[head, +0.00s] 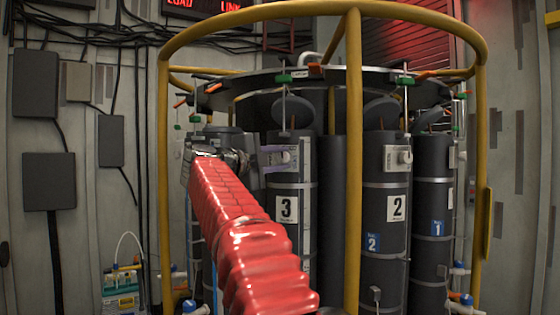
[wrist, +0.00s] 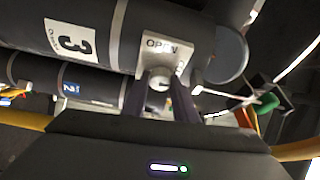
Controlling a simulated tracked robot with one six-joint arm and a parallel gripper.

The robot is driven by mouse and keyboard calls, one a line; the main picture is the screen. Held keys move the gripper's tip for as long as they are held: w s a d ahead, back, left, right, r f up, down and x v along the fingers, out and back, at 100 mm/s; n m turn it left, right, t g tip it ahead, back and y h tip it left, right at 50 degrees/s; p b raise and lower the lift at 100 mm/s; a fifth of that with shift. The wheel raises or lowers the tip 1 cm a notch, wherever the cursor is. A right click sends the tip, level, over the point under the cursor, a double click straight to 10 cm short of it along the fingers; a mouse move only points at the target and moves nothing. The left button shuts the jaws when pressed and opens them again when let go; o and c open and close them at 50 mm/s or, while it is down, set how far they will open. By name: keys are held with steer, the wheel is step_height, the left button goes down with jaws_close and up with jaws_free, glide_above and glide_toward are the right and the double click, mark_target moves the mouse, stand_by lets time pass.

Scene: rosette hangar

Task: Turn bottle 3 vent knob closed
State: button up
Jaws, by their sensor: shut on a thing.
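Bottle 3 (head: 284,240) is a dark grey upright cylinder with a white "3" label, left of the yellow post in the head view. It also shows tilted in the wrist view (wrist: 115,15). Its vent knob (wrist: 158,82) is a small pale round knob on a light plate (wrist: 168,48) marked "OPEN". My gripper (head: 285,157) reaches the plate from the left in the head view. In the wrist view its two dark fingers (wrist: 161,88) stand on either side of the knob and are shut on it. The fingers partly hide the knob and the plate's lower lettering.
Yellow cage rails (head: 354,200) stand in front of and around the bottles. Bottle 2 (head: 385,270) and bottle 1 (head: 432,190) stand to the right. A ring (head: 330,76) with green and orange fittings and thin lines is overhead.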

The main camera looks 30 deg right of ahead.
steer(key=shift+d+f+m+g, duration=0.1)
steer(key=shift+f+m+g, duration=0.15)
steer(key=shift+m, duration=0.55)
steer(key=shift+y, duration=0.3)
steer(key=o, duration=1.1)
steer(key=shift+r, duration=0.1)
steer(key=shift+c, duration=0.2)
steer(key=shift+r, duration=0.1)
steer(key=shift+s+a, duration=0.25)
steer(key=shift+a, duration=0.35)
steer(key=v, duration=1.2)
steer(key=shift+a, duration=0.3)
